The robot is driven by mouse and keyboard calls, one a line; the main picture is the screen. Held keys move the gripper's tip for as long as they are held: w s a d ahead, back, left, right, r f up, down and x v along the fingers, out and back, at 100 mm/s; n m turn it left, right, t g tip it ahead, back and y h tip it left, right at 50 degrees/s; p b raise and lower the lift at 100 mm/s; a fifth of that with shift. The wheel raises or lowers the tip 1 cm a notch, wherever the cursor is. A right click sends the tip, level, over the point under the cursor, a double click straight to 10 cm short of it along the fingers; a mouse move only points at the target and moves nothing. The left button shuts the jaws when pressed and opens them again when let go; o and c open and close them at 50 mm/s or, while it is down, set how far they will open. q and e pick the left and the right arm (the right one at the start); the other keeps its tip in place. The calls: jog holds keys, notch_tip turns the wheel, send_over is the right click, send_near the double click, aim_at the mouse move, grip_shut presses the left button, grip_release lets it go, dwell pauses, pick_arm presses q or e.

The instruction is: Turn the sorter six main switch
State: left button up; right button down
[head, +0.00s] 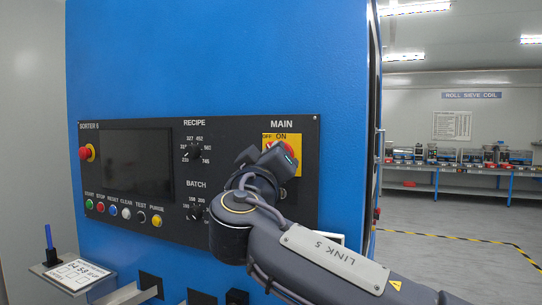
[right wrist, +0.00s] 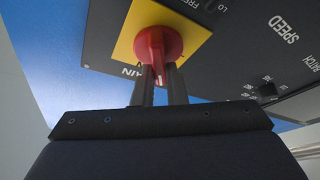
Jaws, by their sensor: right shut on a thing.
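The SORTER 6 control panel (head: 112,214) is a black plate on a blue machine. Its main switch is a red rotary knob on a yellow plate (head: 268,141) at the panel's upper right, with OFF at left and ON at top. My right gripper (head: 282,157) is at the switch and covers most of it. In the right wrist view, the red knob (right wrist: 157,45) sits on the yellow plate, and both fingers of my right gripper (right wrist: 161,82) are closed around its grip. The mark that the knob points to cannot be made out. My left gripper is out of view.
The RECIPE dial (head: 193,153) and BATCH dial (head: 196,213) are left of my right arm. A red emergency button (head: 86,153), a dark screen (head: 137,163) and a row of coloured buttons are further left. A small shelf (head: 75,277) juts out below. The floor at right is clear.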

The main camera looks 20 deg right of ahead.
jog(key=shift+w+a+f+n+g+y+p, duration=0.1)
jog(key=shift+n+g+y+p, duration=0.15)
jog(key=shift+n+y+p, duration=1.35)
jog(key=shift+s+d+f+n+g+p, duration=0.1)
jog(key=shift+n+g+p, duration=0.2)
jog(key=shift+n+p, duration=1.55)
jog(key=shift+w+a+f+n+g+y+p, duration=0.2)
jog(key=shift+n+y+p, duration=0.45)
jog(key=shift+n, duration=2.3)
jog(key=shift+s+d+r, duration=0.1)
jog(key=c, duration=1.5)
grip_release()
jog(key=shift+o, duration=0.2)
